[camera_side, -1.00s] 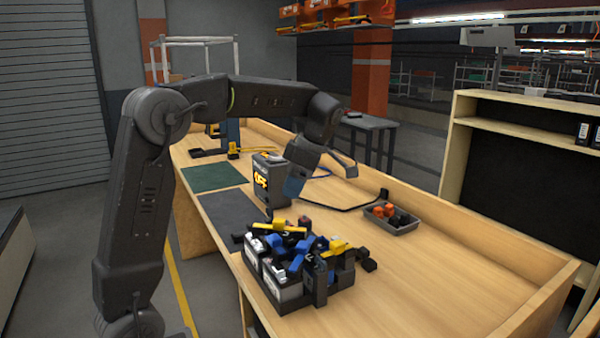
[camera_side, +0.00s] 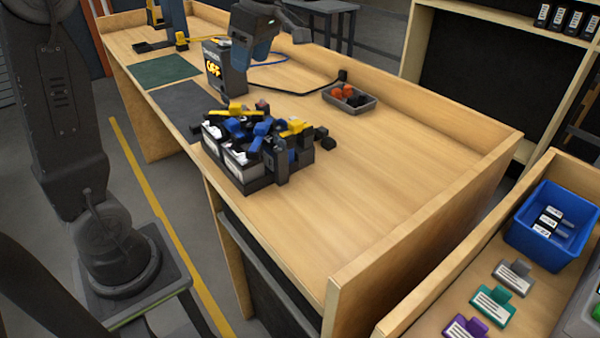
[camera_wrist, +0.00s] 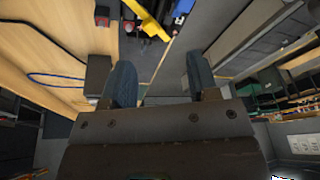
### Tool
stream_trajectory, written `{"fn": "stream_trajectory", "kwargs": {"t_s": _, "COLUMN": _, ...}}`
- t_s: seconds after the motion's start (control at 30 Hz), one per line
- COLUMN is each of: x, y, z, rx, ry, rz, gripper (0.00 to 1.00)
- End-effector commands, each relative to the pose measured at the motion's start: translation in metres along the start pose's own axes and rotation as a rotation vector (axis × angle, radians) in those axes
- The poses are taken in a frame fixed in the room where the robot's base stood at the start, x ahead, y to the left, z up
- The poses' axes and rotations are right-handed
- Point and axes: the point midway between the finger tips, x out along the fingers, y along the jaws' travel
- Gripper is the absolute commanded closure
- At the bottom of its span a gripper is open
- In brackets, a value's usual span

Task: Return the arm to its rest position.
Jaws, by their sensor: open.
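My gripper (camera_wrist: 161,84) is open in the wrist view, with its two blue-grey fingers wide apart and nothing between them. In the side view my gripper (camera_side: 250,52) hangs near the top edge, above the bench (camera_side: 400,180). It overlaps the right side of a dark box with a lit orange "OFF" display (camera_side: 222,68); I cannot tell whether they touch. Most of my arm above it is cut off by the top edge. My arm's base and lower links show at the left.
A crowded pile of black, blue and yellow parts (camera_side: 262,140) stands at the bench's front edge. A grey tray (camera_side: 352,106) holds orange and black pieces. A black cable crosses the bench. A blue bin (camera_side: 550,222) stands at right. The bench's right part is clear.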

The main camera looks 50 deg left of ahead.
Motion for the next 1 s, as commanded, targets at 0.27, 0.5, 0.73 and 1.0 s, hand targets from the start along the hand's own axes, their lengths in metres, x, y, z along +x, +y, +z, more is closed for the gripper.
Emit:
{"fn": "stream_trajectory", "kwargs": {"t_s": 0.27, "x": 0.005, "y": -0.084, "z": 0.035, "rx": 0.803, "ry": -0.076, "rz": 0.287, "gripper": 0.46}}
{"fn": "stream_trajectory", "kwargs": {"t_s": 0.5, "x": 0.032, "y": -0.148, "z": 0.059, "rx": 1.43, "ry": 0.002, "rz": 0.573, "gripper": 0.46}}
{"fn": "stream_trajectory", "kwargs": {"t_s": 0.73, "x": 0.057, "y": -0.183, "z": 0.072, "rx": 1.787, "ry": 0.131, "rz": 0.756, "gripper": 0.46}}
{"fn": "stream_trajectory", "kwargs": {"t_s": 1.0, "x": 0.063, "y": -0.189, "z": 0.075, "rx": 1.869, "ry": 0.169, "rz": 0.793, "gripper": 0.46}}
